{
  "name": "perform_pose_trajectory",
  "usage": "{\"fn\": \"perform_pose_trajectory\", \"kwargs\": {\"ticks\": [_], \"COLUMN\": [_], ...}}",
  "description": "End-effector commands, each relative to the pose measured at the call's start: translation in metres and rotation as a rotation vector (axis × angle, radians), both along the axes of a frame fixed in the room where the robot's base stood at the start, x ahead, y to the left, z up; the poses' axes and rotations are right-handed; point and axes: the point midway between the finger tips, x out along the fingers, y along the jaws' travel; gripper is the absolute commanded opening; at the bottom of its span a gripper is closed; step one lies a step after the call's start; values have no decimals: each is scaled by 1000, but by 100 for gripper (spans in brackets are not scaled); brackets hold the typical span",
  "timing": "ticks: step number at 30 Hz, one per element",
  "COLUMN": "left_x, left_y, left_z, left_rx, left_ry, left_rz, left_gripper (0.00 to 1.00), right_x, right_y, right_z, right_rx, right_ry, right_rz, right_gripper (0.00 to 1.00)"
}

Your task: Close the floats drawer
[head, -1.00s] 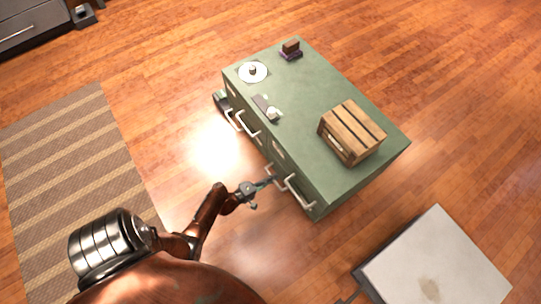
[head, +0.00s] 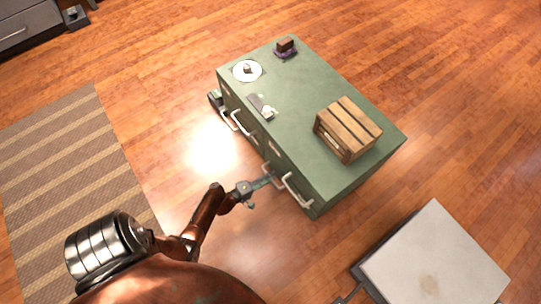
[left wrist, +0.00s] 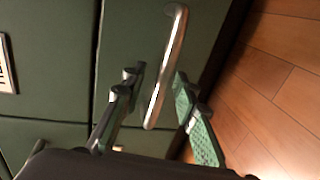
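The green cabinet (head: 310,110) stands on the wood floor with several drawers and pale bar handles along its front. I cannot read the drawer labels, so I cannot tell which one is the floats drawer. My left gripper (head: 268,181) is at the cabinet front, by the handles near its closer end. In the left wrist view my left gripper (left wrist: 158,100) is open, with a metal bar handle (left wrist: 166,65) between its two fingers. The fingers appear apart from the bar. My right gripper is not in view.
On the cabinet top are a wooden crate (head: 348,129), a white round dish (head: 247,70), a small brown block (head: 286,46) and a small grey item (head: 263,106). A pale-topped box (head: 435,262) stands at lower right. A striped rug (head: 70,180) lies left.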

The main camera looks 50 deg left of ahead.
Motion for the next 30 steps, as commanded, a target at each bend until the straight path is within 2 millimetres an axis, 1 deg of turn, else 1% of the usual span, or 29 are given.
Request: {"fn": "perform_pose_trajectory", "kwargs": {"ticks": [1, 6, 12, 17, 30], "left_x": [-9, -36, -61, -67, -67], "left_y": [0, 3, 4, 5, 5], "left_z": [-1, 5, 12, 14, 14], "left_rx": [-1, 1, 0, 0, 0], "left_ry": [3, 4, 2, 1, 1], "left_rz": [1, 2, 0, 0, 0], "left_gripper": [27, 27, 27, 27, 27], "right_x": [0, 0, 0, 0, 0], "right_y": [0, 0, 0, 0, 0], "right_z": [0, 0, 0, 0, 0], "right_rx": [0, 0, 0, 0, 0], "right_ry": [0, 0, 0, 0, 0], "right_rz": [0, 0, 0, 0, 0], "right_gripper": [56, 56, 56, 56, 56]}}
